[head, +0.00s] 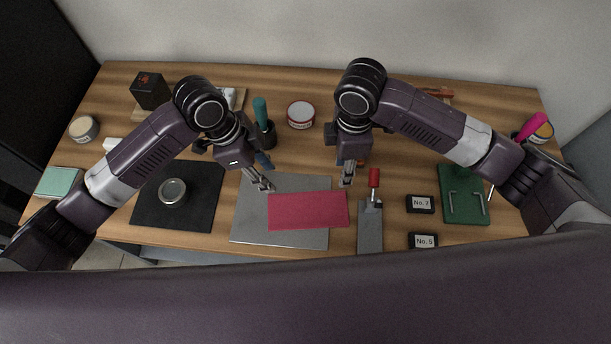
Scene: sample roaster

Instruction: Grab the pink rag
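The pink rag (307,211) lies flat as a rectangle on a grey sheet (278,238) at the front middle of the wooden table. My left gripper (265,186) is above the sheet, near the rag's upper left corner, with its fingers slightly apart and nothing visible between them. My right gripper (347,181) is near the rag's upper right corner. Its fingers look close together from this angle, and I cannot tell whether they are open. Neither gripper appears to hold the rag.
Black blocks marked No. 7 (420,204) and No. 5 (422,240) and a green board (464,207) are farther right. A black mat with a round tin (172,191) is at left. A teal-handled brush (262,117) stands behind.

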